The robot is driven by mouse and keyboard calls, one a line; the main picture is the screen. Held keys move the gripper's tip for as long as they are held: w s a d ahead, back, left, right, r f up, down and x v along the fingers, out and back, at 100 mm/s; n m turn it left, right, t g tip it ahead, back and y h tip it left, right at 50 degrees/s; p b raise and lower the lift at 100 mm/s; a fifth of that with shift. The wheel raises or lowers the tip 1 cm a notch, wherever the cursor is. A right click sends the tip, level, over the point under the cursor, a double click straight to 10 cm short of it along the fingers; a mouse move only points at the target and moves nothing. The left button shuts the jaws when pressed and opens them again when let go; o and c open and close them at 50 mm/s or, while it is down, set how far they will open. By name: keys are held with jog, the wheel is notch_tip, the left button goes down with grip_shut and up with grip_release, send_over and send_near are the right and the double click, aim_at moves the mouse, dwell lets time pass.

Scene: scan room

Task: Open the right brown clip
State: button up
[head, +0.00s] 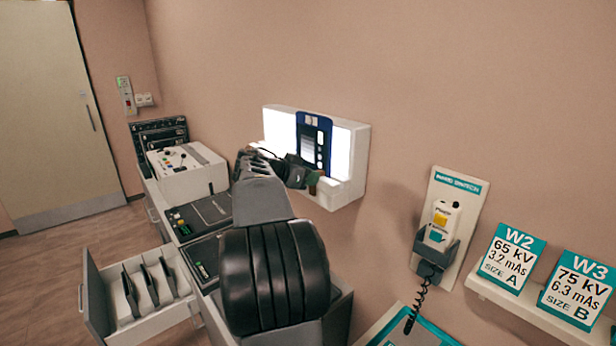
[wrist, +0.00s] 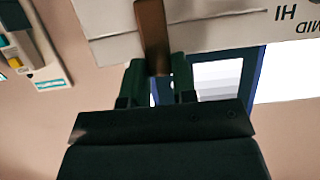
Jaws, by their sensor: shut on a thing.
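The brown clip (wrist: 152,30) is a narrow upright bar in the wrist view, against the white edge of the light box (wrist: 105,18). My gripper (wrist: 159,76) is shut on the brown clip, with a dark green finger on each side of its end. In the head view the clip (head: 314,184) shows as a small brown piece beside my gripper (head: 309,178), at the lower ledge of the wall light box (head: 348,160). A dark blue film sheet (head: 318,132) hangs between bright white panels. No other brown clip shows; my arm hides part of the ledge.
A handset (head: 438,228) hangs on a wall plate to the right. Cards marked W2 (head: 510,258) and W3 (head: 577,290) stand on a shelf. A console (head: 187,170) and an open drawer (head: 150,310) with dark plates lie left of my arm.

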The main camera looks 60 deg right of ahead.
jog(key=a+f+g+h+b, duration=0.1)
jog(key=h+b, duration=0.2)
jog(key=b, duration=0.8)
jog(key=a+f+g+h+b, duration=0.1)
jog(key=h+b, duration=0.2)
jog(key=b, duration=0.8)
jog(key=w+a+f+g+h+b, duration=0.1)
jog(key=h+b, duration=0.2)
jog(key=b, duration=0.9)
jog(key=shift+a+f, duration=0.3)
jog(key=shift+w+r+b, duration=0.1)
jog(key=shift+r+b, duration=0.05)
jog(key=shift+b, duration=0.3)
jog(key=o, duration=0.9)
jog(key=shift+a, duration=0.15)
jog(key=v, duration=0.4)
jog(key=b+v, duration=0.1)
jog(key=v, duration=0.8)
jog(key=shift+w+a+f+b, duration=0.15)
jog(key=shift+f+b, duration=0.2)
jog(key=shift+f, duration=0.15)
